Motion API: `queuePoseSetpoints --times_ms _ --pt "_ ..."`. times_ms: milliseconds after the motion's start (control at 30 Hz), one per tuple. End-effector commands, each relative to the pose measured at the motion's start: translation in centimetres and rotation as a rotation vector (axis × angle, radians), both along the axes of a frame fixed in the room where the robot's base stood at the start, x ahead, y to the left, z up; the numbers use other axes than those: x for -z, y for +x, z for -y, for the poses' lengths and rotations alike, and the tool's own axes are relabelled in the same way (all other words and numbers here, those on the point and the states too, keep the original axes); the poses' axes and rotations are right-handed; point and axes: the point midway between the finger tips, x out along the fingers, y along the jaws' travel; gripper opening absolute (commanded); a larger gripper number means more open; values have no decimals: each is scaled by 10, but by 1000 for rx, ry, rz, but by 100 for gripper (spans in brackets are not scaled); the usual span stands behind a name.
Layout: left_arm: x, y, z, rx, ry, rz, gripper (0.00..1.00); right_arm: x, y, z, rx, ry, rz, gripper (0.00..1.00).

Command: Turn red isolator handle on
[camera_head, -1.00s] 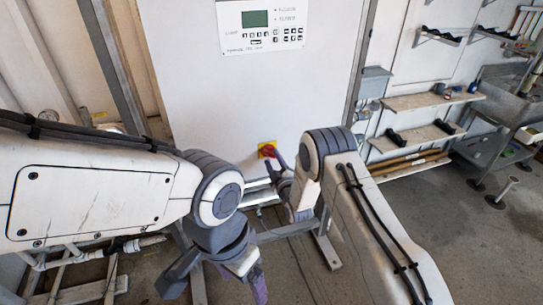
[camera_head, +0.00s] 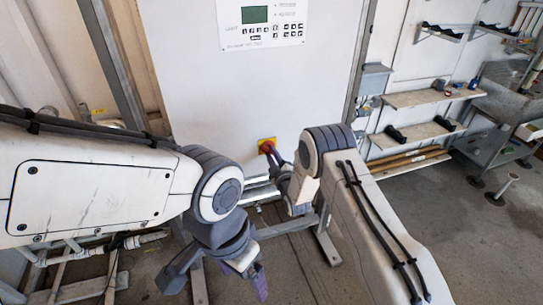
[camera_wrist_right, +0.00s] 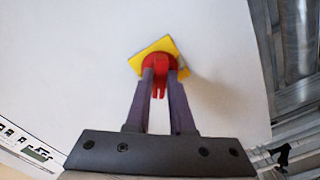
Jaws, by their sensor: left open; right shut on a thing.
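The red isolator handle (camera_wrist_right: 158,67) sits on a yellow square plate (camera_wrist_right: 172,44) low on the white cabinet door. In the head view the handle (camera_head: 266,147) shows just beyond my right gripper (camera_head: 275,157). In the right wrist view, my right gripper (camera_wrist_right: 159,78) has its purple fingers on both sides of the handle and is shut on it. The yellow plate looks tilted in that view. My left gripper (camera_head: 222,285) is open and empty, low in the head view, away from the cabinet.
The white cabinet (camera_head: 215,90) carries a control panel (camera_head: 262,23) with a green screen. Shelves (camera_head: 430,97) and a metal sink unit (camera_head: 505,100) stand on the right. Pipes (camera_head: 110,248) run at the lower left.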

Motion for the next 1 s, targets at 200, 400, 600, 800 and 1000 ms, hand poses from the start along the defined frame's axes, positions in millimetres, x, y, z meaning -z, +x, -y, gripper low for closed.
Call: queuePoseSetpoints --times_ms 200,400,600,800,1000 --pt "19 0 0 1 0 0 82 4 0 0 0 106 -35 0" --pt "41 0 0 2 0 0 82 6 0 0 -1 269 -87 0" --pt "63 0 0 3 0 0 82 6 0 0 -1 450 -146 0" --pt "83 0 0 3 0 0 82 6 0 0 -1 614 -202 0" --pt "98 0 0 3 0 0 82 4 0 -1 -1 747 -245 0"
